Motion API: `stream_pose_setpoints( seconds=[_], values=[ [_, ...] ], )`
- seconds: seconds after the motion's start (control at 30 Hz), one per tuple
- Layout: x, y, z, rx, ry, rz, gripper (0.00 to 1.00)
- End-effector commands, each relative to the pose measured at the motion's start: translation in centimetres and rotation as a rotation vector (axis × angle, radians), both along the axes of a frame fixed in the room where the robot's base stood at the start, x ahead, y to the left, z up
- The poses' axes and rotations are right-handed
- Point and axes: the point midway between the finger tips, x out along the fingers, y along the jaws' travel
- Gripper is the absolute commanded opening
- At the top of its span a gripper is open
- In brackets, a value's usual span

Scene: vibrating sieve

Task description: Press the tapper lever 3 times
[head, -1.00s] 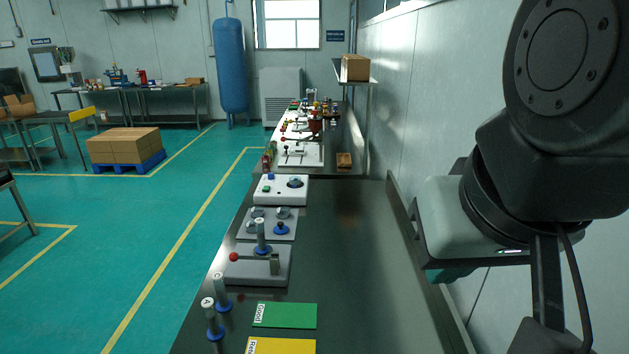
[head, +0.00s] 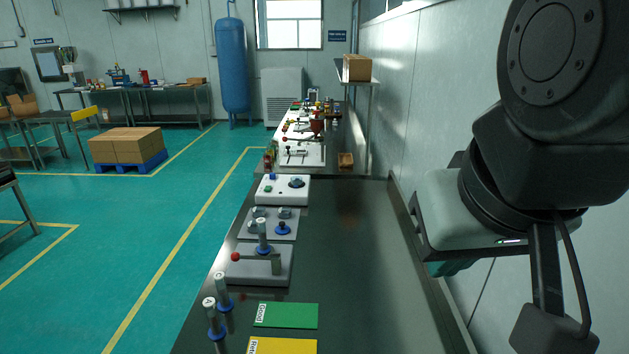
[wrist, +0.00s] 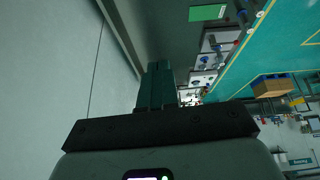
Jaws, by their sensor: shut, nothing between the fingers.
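The tapper lever (head: 254,258) is a thin bar with a red ball at its left end, lying about level over a grey base block (head: 262,277) on the near bench. A small post stands at its right end. My gripper (head: 455,268) is at the right in the head view, beside the wall and well apart from the lever, partly hidden by my wrist. In the wrist view its teal fingers (wrist: 157,85) are together, with nothing between them.
Silver posts with blue collars (head: 215,318) stand at the bench's left edge near a green card (head: 286,315) and a yellow card (head: 283,346). Behind the lever are a grey knob plate (head: 268,229) and a white control box (head: 283,190). The bench's right half is clear.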

Motion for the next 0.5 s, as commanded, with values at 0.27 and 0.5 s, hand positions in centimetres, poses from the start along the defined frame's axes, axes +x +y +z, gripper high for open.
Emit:
stream_pose_setpoints(
  seconds=[0.27,0.5],
  values=[
    [7.9,0.4,2.0,-0.217,0.003,0.227,0.0],
    [17.6,3.2,2.3,-0.461,-0.01,0.515,0.0]
  ],
)
